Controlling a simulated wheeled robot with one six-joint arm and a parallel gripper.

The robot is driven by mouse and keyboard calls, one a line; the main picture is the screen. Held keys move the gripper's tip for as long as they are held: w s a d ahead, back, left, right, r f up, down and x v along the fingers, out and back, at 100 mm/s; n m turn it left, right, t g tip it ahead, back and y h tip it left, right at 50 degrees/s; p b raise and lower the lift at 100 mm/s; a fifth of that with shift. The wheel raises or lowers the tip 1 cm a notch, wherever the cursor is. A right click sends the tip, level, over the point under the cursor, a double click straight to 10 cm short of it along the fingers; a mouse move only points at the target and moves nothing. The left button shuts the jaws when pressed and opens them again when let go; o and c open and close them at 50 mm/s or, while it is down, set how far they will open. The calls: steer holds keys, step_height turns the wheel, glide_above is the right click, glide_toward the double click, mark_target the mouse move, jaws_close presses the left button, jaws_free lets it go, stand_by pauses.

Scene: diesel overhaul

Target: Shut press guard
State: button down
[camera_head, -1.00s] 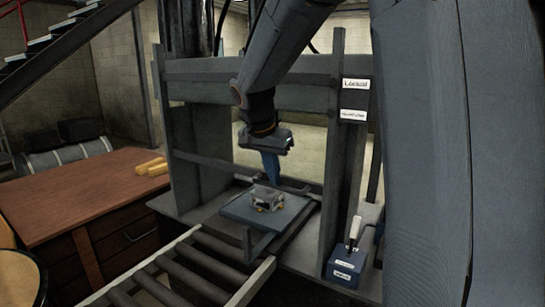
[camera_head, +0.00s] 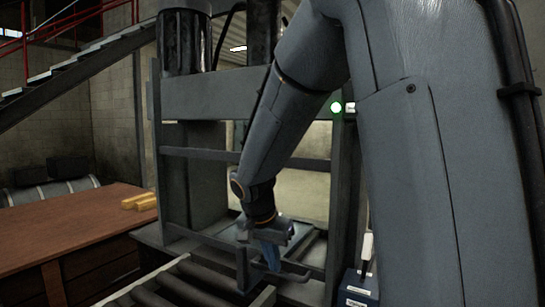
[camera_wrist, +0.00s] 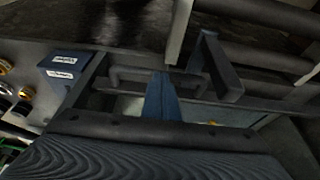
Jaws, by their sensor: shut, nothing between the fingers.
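The press (camera_head: 240,98) stands in the middle of the head view, with dark uprights and a heavy crossbeam. Dark guard bars cross its opening: an upper rail (camera_head: 205,155) and, lower down, a bar with a projecting handle (camera_head: 297,276). Bars also show in the wrist view (camera_wrist: 260,88). My gripper (camera_head: 270,260) is shut and empty, with blue fingers pointing down at the lower bar near the handle. Its fingers (camera_wrist: 160,95) also show in the wrist view. I cannot tell whether they touch the bar. The press bed is mostly hidden.
A green lamp (camera_head: 336,107) glows on the right upright. A roller conveyor (camera_head: 170,285) leads up to the press front. A blue control box (camera_head: 359,286) with a lever stands at the right. A wooden bench (camera_head: 75,225) is at the left.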

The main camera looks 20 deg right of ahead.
steer(key=shift+s+f, duration=0.1)
steer(key=shift+f, duration=0.35)
steer(key=shift+s+f, duration=0.1)
steer(key=shift+f, duration=0.05)
